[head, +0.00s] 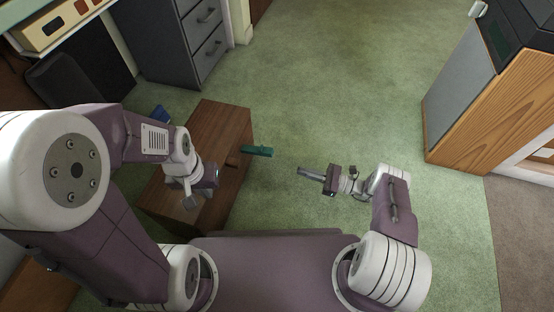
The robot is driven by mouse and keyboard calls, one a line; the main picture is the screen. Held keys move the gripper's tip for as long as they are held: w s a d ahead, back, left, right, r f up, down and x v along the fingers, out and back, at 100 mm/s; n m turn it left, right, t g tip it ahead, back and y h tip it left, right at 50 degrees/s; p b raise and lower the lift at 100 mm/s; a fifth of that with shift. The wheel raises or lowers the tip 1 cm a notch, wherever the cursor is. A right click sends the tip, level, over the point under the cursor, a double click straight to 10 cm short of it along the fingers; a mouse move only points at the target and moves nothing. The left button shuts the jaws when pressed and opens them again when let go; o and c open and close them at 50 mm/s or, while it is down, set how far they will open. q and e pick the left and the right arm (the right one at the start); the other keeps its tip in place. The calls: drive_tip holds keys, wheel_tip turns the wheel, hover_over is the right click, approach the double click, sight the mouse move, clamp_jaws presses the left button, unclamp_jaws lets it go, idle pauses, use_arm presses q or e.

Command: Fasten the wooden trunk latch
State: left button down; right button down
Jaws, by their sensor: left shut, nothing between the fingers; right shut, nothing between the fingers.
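The wooden trunk (218,118) is a brown box on the green carpet, left of the middle in the head view. A small darker piece (232,160), possibly the latch, shows at its right-hand edge; its state is too small to tell. My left gripper (190,201) is shut and empty, over the near part of the trunk and hiding some of its top. I cannot tell whether it touches the wood. My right gripper (304,171) is shut and empty, right of the trunk and apart from it, pointing left toward it.
A teal object (257,151) sticks out beside the trunk's right side. A small blue item (160,113) is at its far left. A grey drawer cabinet (190,45) stands behind, and a wood-sided cabinet (490,110) at the right. The carpet (340,90) between is clear.

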drive_tip(key=f+b+x, duration=0.1)
drive_tip(key=b+x, duration=0.2)
drive_tip(key=x, duration=0.6)
approach(257, 149)
drive_tip(key=a+f, duration=0.2)
drive_tip(key=shift+w+a, duration=0.25)
drive_tip(key=shift+w, duration=0.1)
